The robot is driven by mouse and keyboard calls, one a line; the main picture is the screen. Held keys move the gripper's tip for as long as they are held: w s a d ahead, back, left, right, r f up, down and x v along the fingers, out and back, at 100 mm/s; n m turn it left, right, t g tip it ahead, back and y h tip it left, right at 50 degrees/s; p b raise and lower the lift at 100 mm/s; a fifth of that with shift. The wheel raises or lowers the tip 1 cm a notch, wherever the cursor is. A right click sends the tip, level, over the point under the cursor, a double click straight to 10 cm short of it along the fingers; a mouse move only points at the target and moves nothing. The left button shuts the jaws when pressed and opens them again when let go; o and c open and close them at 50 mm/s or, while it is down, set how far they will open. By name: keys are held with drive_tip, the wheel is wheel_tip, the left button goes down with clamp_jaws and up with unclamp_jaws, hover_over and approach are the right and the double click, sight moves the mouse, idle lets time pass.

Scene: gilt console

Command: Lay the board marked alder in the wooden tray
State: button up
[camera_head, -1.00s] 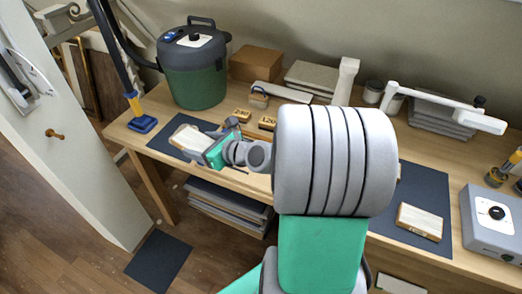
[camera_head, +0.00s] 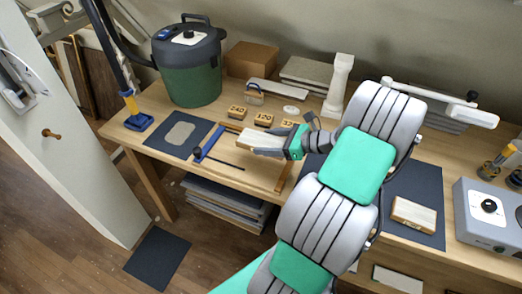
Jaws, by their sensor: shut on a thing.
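My gripper (camera_head: 280,145) is shut on a pale wooden board (camera_head: 258,139), held at the middle of the bench. Any marking on this board is too small to read. A second pale board (camera_head: 413,215) lies on the dark mat at the right; its marking cannot be read either. No whole wooden tray shows. A thin wooden strip (camera_head: 284,174) below my gripper may be part of its rim, but my arm and the held board cover much of that area.
A blue tool (camera_head: 208,142) with a black knob lies left of the held board. The left mat (camera_head: 160,141) carries a greyish pad (camera_head: 180,134). Small numbered blocks (camera_head: 264,120) stand behind my gripper. A green vacuum (camera_head: 190,75) and a grey box (camera_head: 492,215) flank the bench.

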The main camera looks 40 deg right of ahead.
sight(263, 144)
drive_tip(key=w+f, duration=0.3)
drive_tip(key=f, duration=0.1)
drive_tip(key=shift+w+d+f, duration=0.1)
drive_tip(key=shift+w+d, duration=0.05)
drive_tip(key=shift+d, duration=0.15)
drive_tip(key=shift+w+f+p, duration=0.15)
drive_tip(key=shift+f+p, duration=0.15)
drive_tip(key=shift+f, duration=1.4)
drive_tip(key=o, duration=1.5)
drive_tip(key=shift+f, duration=0.1)
